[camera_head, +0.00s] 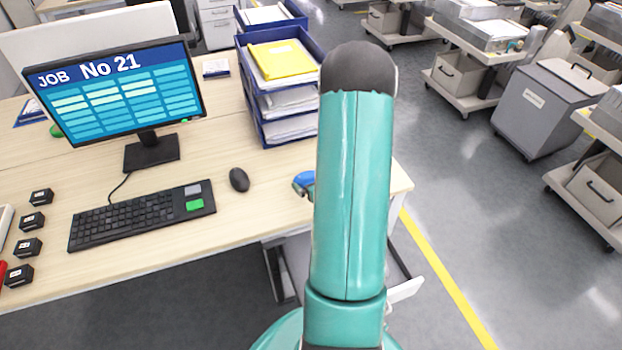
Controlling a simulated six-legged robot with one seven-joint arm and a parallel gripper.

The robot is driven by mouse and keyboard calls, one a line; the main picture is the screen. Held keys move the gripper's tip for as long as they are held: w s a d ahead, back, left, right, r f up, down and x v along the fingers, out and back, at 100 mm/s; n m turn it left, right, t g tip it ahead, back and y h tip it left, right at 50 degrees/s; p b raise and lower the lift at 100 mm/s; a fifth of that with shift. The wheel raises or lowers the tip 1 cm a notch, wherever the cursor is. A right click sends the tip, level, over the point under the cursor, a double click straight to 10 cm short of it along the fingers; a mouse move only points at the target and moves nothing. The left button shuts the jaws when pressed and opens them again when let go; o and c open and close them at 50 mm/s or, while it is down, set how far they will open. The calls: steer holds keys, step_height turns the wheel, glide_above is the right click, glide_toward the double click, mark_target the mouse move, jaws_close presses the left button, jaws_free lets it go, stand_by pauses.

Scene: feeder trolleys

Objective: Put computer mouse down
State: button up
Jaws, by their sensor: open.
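The black computer mouse (239,180) lies on the light wood desk (255,215), just right of the black keyboard (140,216). Nothing touches the mouse. My teal arm stretches up the picture to the right of it, over the desk's right end. My gripper is hidden behind my arm. A small blue piece (304,183) shows at the arm's left edge; I cannot tell what it is.
A monitor (118,92) reading "JOB No 21" stands behind the keyboard. Stacked blue trays (262,110) hold papers and a yellow folder. Several small black blocks (32,221) line the left. Trolleys (480,45) and a grey bin (545,110) stand right, beyond a yellow floor line (445,275).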

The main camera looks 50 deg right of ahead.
steer(key=v, duration=0.8)
steer(key=shift+s+a+r, duration=0.1)
steer(key=shift+s+r, duration=0.05)
steer(key=shift+s, duration=0.1)
steer(key=w+a+r+n+g, duration=0.1)
steer(key=w+a+r+g, duration=0.1)
steer(key=w+a+r, duration=0.35)
steer(key=w+a+r+n+g, duration=0.1)
steer(key=w+a+r, duration=0.2)
steer(key=a+r, duration=0.5)
steer(key=s+a+r+g+y, duration=0.1)
steer(key=s+a+r, duration=0.2)
steer(key=a, duration=0.4)
steer(key=s+a+r+n+g+y, duration=0.1)
steer(key=s+a+r+y, duration=0.1)
steer(key=s+a+r, duration=0.2)
steer(key=s+a+r+n+y, duration=0.1)
steer(key=s+a+r, duration=0.3)
steer(key=a, duration=0.6)
step_height(320, 180, up, 2)
steer(key=shift+s+a+r+g+y, duration=0.2)
steer(key=shift+r+g+y, duration=0.1)
steer(key=shift+g, duration=0.1)
